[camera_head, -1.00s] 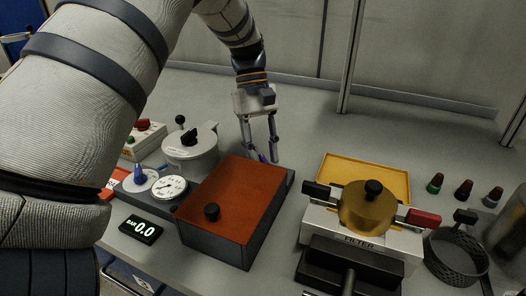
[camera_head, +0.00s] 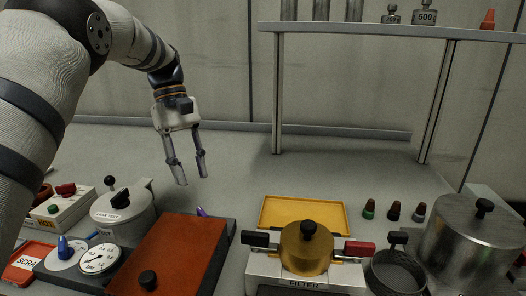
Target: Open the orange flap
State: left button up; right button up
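The orange flap (camera_head: 174,258) lies flat and closed on top of a dark grey box at the lower middle left. A black knob (camera_head: 148,280) stands on it near its front edge. My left gripper (camera_head: 194,182) hangs above the table behind the flap, fingers pointing down and apart, with nothing between them. It does not touch the flap. A small purple thing (camera_head: 202,212) shows just behind the flap. My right gripper is not in view.
A gauge (camera_head: 99,259), a lidded grey pot (camera_head: 123,212) and a switch box (camera_head: 62,207) stand left. A filter unit with a brass lid (camera_head: 306,247), a yellow tray (camera_head: 302,213), a mesh basket (camera_head: 397,271) and a steel pot (camera_head: 474,237) stand right. A shelf (camera_head: 385,32) spans the back.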

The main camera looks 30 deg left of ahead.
aim_at(175, 255)
jog(key=k, duration=1.5)
